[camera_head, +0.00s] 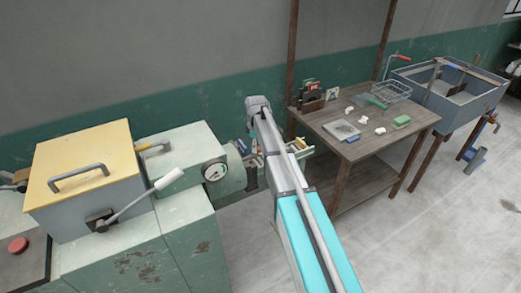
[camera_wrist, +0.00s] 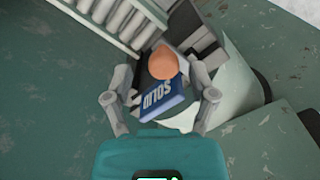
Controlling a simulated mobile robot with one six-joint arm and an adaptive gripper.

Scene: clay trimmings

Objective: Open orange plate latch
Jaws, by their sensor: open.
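In the wrist view, a rounded orange piece (camera_wrist: 163,63), which looks like part of the latch, sits at the edge of a dark opening. A blue plate with white lettering (camera_wrist: 162,99) lies just nearer to me, tilted. My gripper (camera_wrist: 162,75) is open, with one finger to the left and one to the right of the orange piece and blue plate. I cannot tell whether either finger touches them. In the head view my arm hides the gripper and the orange piece at the machine's outlet end.
The green machine (camera_head: 188,150) has a gauge (camera_head: 214,172), a yellow-lidded hopper (camera_head: 80,165) and a white-handled lever (camera_head: 168,178). A pale slatted rack (camera_wrist: 122,18) is close by the left finger. A wooden table (camera_head: 355,150) with small items stands right of my arm.

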